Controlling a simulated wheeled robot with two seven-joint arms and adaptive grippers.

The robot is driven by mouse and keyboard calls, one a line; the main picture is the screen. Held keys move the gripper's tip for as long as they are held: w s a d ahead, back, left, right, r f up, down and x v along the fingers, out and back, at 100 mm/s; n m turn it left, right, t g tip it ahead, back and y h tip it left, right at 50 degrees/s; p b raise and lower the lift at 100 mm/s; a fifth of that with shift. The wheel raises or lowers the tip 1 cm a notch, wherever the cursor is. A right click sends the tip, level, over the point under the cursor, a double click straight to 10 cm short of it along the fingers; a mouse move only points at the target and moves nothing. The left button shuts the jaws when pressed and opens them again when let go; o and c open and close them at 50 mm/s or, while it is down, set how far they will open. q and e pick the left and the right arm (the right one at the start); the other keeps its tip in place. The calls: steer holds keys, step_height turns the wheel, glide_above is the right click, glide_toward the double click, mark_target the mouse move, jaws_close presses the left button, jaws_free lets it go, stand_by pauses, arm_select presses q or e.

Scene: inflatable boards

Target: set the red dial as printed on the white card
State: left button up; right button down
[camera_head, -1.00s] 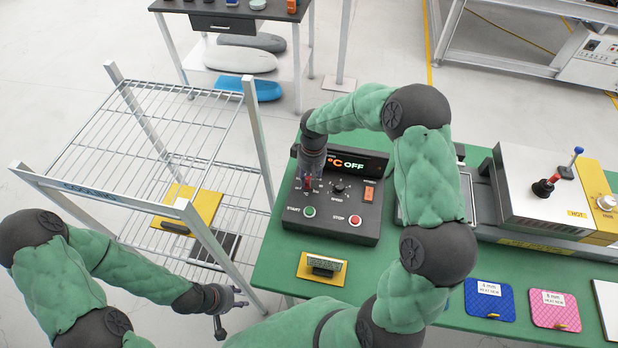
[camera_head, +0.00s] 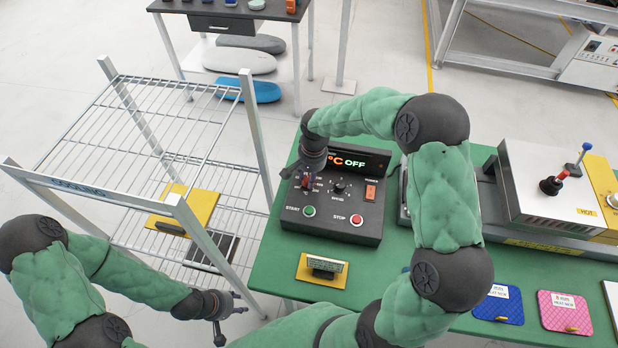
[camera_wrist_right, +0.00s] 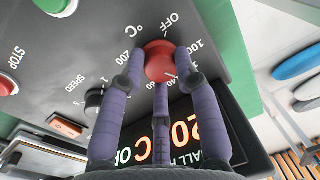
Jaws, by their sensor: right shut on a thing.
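The red dial (camera_wrist_right: 158,62) is on the front panel of a black control box (camera_head: 365,228), ringed by printed marks including OFF, 100 and 200. My right gripper (camera_wrist_right: 160,76) is shut on the dial; its purple fingers surround the knob. In the head view the gripper (camera_head: 307,172) largely covers the dial. The box's display (camera_head: 350,160) shows °C OFF, its left part hidden; the wrist view shows 20 before °C. My left gripper (camera_head: 236,304) hangs low beside the rack, its jaw opening unclear. White labels (camera_head: 498,292) (camera_head: 564,301) with small print lie on the mats.
The box has a speed knob (camera_head: 339,187), an orange switch (camera_head: 371,191), a green START button (camera_head: 309,211) and a red STOP button (camera_head: 357,220). A yellow stand (camera_head: 312,272) sits in front. A wire rack (camera_head: 150,130) is left; a press (camera_head: 545,185) is right.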

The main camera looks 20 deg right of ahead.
steer(key=m+b, duration=0.2)
steer(key=m, duration=0.2)
steer(key=shift+f, duration=0.1)
steer(key=shift+s+a+m+h+b, duration=0.1)
steer(key=shift+m+h+b, duration=0.35)
steer(key=shift+m, duration=1.05)
steer(key=c, duration=0.9)
jaws_free()
steer(key=shift+r, duration=0.2)
step_height(320, 180, up, 12)
steer(key=shift+s+f, duration=0.15)
steer(key=shift+s, duration=0.3)
